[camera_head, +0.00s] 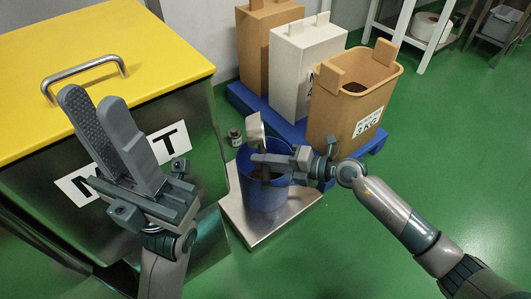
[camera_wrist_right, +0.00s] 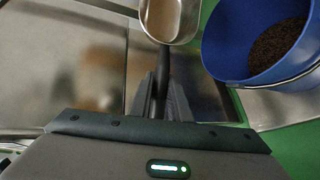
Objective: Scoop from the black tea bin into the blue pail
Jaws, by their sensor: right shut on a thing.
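The blue pail (camera_head: 264,195) stands upright on a metal platform (camera_head: 238,221), with dark loose tea inside. In the right wrist view the pail (camera_wrist_right: 226,52) is at the upper right, its tea (camera_wrist_right: 280,42) visible. My right gripper (camera_head: 257,161) is over the pail, shut on the handle of a metal scoop (camera_head: 255,128). The scoop's bowl (camera_wrist_right: 168,18) is partly cut off in the wrist view; I see no tea in it. An open tan bin (camera_head: 345,125) with dark contents stands behind. My left gripper (camera_head: 93,98) is open and empty.
A steel cabinet with a yellow lid (camera_head: 130,50) fills the left, close to my left gripper. A white bin (camera_head: 298,65) and another tan bin (camera_head: 262,40) stand on a blue pallet (camera_head: 243,100). Green floor is clear at right.

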